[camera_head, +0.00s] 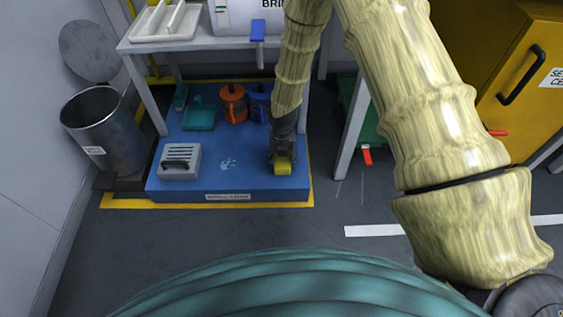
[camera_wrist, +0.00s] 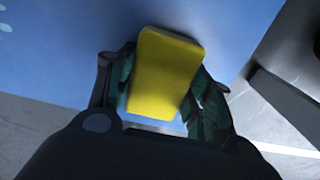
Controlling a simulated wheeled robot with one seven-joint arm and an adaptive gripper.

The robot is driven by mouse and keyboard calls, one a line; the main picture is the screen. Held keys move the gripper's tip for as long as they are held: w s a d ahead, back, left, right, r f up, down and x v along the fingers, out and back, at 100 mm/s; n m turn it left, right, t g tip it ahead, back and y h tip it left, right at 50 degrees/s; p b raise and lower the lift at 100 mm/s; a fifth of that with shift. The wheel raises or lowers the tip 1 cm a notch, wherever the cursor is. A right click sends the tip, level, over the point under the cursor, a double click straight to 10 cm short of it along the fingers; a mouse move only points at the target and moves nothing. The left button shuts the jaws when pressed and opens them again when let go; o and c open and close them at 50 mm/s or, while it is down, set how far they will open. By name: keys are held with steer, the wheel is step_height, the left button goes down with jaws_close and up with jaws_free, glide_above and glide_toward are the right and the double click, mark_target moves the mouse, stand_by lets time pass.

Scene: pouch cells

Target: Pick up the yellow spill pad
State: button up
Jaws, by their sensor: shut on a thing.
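The yellow spill pad (camera_wrist: 162,75) is a small block with rounded corners, between the two fingers of my gripper (camera_wrist: 163,95) in the wrist view. My gripper is shut on it, one finger at each side. In the head view my gripper (camera_head: 282,158) points down over the front right part of the blue platform (camera_head: 235,187), with the yellow pad (camera_head: 283,169) at its tip. I cannot tell whether the pad touches the platform or is just above it.
On the platform stand a grey slotted box (camera_head: 180,160), a teal item (camera_head: 199,118), an orange container (camera_head: 233,103) and a blue container (camera_head: 259,104). A grey bin (camera_head: 104,130) stands left. A table (camera_head: 205,42) overhangs the back. A yellow cabinet (camera_head: 525,75) is right.

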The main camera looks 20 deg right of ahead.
mark_target(282, 159)
steer(key=shift+r, duration=0.15)
steer(key=shift+r+p, duration=0.55)
step_height(282, 159, up, 2)
steer(key=shift+r+p, duration=0.25)
steer(key=shift+p, duration=0.8)
steer(key=s+a+p, duration=0.2)
steer(key=s+p, duration=0.1)
steer(key=s, duration=0.4)
steer(key=s+a+r+p, duration=0.1)
steer(key=s+a+p, duration=0.1)
steer(key=s, duration=0.6)
steer(key=shift+s+a+p, duration=0.2)
steer(key=shift+p, duration=0.4)
steer(key=shift+o, duration=0.3)
steer(key=shift+r, duration=0.15)
steer(key=shift+c, duration=0.3)
